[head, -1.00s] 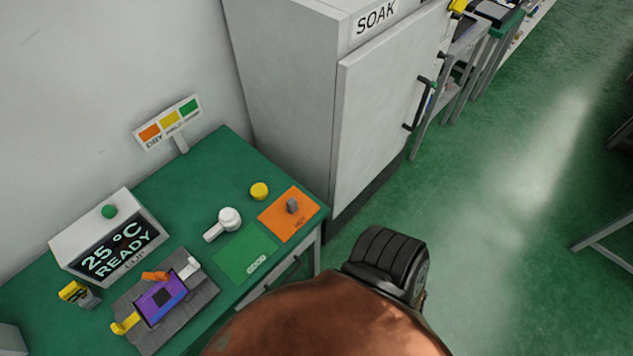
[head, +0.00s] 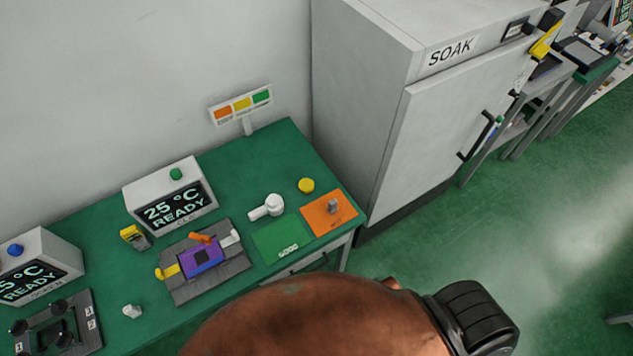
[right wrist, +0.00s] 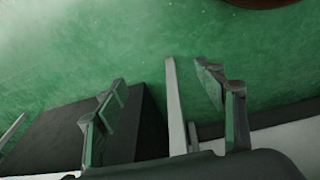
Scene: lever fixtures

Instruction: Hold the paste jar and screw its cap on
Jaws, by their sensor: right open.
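In the head view a white rounded piece (head: 272,204) with a short side arm lies on the green bench; I cannot tell whether it is the paste jar. A yellow round piece (head: 306,186) sits just to its right and looks like a cap or button; which it is I cannot tell. A small whitish piece (head: 132,311) lies at the bench's front left. My right gripper (right wrist: 163,78) shows in the right wrist view, open and empty, with green floor behind its fingers. It is not at any jar or cap there. My left gripper is not in view.
The green bench (head: 290,150) carries a READY display box (head: 168,202), a grey fixture (head: 228,283) with a purple board, a green mat (head: 282,240) and an orange mat (head: 328,215). A SOAK cabinet (head: 440,120) stands right of it.

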